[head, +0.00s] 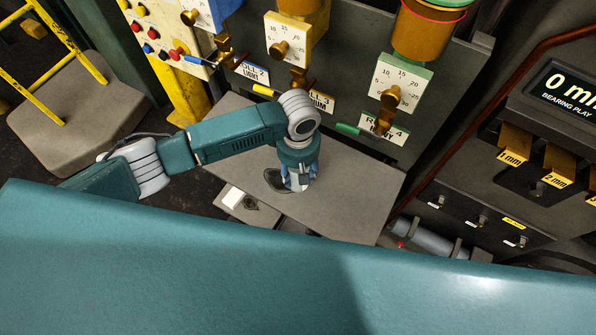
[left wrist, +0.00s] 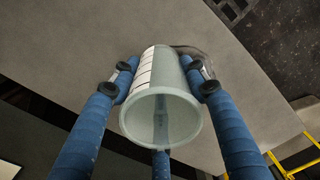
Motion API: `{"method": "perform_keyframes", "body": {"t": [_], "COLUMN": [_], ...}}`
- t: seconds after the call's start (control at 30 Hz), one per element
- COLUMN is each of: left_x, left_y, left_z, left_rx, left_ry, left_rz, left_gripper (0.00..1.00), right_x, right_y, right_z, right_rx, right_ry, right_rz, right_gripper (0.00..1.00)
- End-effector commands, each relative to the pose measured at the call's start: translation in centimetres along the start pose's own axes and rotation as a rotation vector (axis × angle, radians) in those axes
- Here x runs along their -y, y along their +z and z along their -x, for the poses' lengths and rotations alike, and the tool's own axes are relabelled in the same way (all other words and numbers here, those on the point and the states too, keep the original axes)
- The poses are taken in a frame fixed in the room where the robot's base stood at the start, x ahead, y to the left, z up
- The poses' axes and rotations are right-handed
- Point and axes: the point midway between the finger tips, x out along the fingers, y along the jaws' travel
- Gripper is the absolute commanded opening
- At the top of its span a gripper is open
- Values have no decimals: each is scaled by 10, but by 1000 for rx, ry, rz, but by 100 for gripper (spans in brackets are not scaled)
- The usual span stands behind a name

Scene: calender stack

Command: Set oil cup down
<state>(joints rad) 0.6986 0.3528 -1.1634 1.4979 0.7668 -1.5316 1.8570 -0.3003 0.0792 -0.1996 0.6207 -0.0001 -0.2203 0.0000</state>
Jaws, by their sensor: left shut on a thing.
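My left gripper (head: 297,184) points down over the grey shelf (head: 360,190) below the dial panel. In the left wrist view the gripper (left wrist: 160,75) is shut on the oil cup (left wrist: 161,116), a pale translucent cup with white, line-marked labelling on its side. Blue fingers press on it from both sides, and a third finger shows below it. The cup's open rim faces the camera, and it looks empty. In the head view my gripper hides most of the cup. I cannot tell whether its base touches the shelf. My right gripper is in neither view.
Valves and coloured handles for several rolls line the panel behind the shelf, near a roll 4 label (head: 384,129). A dark spot (head: 276,180) lies beside my gripper. The shelf's right part is clear.

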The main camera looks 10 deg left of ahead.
Motion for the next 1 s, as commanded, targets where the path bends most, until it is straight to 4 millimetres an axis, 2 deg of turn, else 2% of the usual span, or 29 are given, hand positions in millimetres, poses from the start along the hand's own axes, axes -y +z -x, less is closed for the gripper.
{"method": "perform_keyframes", "body": {"t": [0.17,0.2,0.27,0.57,0.67,0.77,1.0], "left_x": [0,0,0,0,0,-1,-1], "left_y": [0,0,0,0,0,0,0], "left_z": [-3,-2,-2,-1,7,22,74], "left_rx": [1,0,0,0,1,1,1], "left_ry": [-1,0,0,0,1,3,4], "left_rz": [0,0,0,0,0,0,-1], "left_gripper": [19,53,64,64,64,64,64], "right_x": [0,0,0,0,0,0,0], "right_y": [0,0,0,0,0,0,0], "right_z": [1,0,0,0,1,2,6], "right_rx": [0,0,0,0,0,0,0], "right_ry": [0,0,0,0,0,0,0], "right_rz": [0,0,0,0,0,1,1], "right_gripper": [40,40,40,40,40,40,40]}}
